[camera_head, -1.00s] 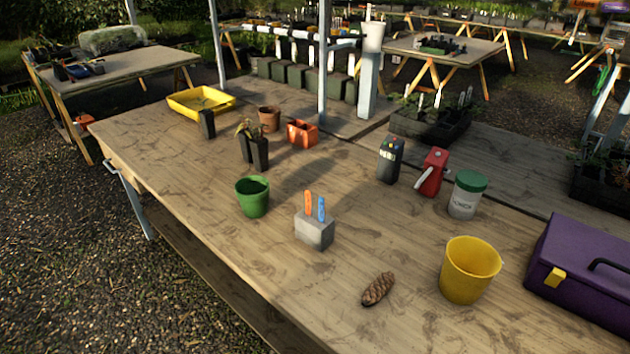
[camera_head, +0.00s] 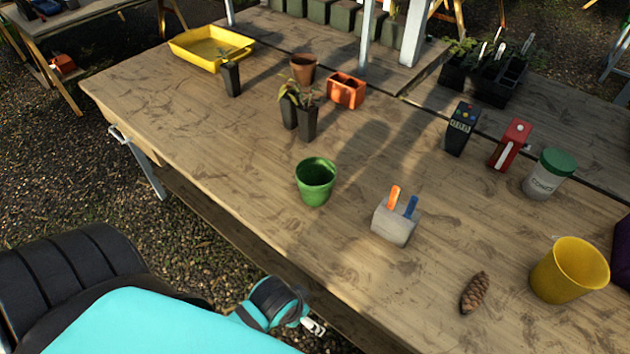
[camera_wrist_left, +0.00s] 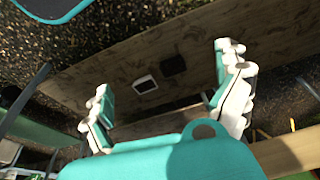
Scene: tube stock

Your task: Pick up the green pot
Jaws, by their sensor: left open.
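The green pot (camera_head: 315,182) stands upright and empty on the wooden table in the head view, near the table's front edge. My left arm comes in from the lower left, and its gripper (camera_head: 312,324) is low in front of that edge, well apart from the pot and nearer to me. In the left wrist view the left gripper (camera_wrist_left: 168,88) has its two fingers wide apart with nothing between them. The pot is not seen in that view. My right gripper is in neither view.
A grey block (camera_head: 394,226) with orange and blue tags stands right of the pot. Black pots with a seedling (camera_head: 307,122) stand behind it. A pine cone (camera_head: 474,293) and a yellow pot (camera_head: 569,270) are further right. The table (camera_head: 215,150) is bare left of the green pot.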

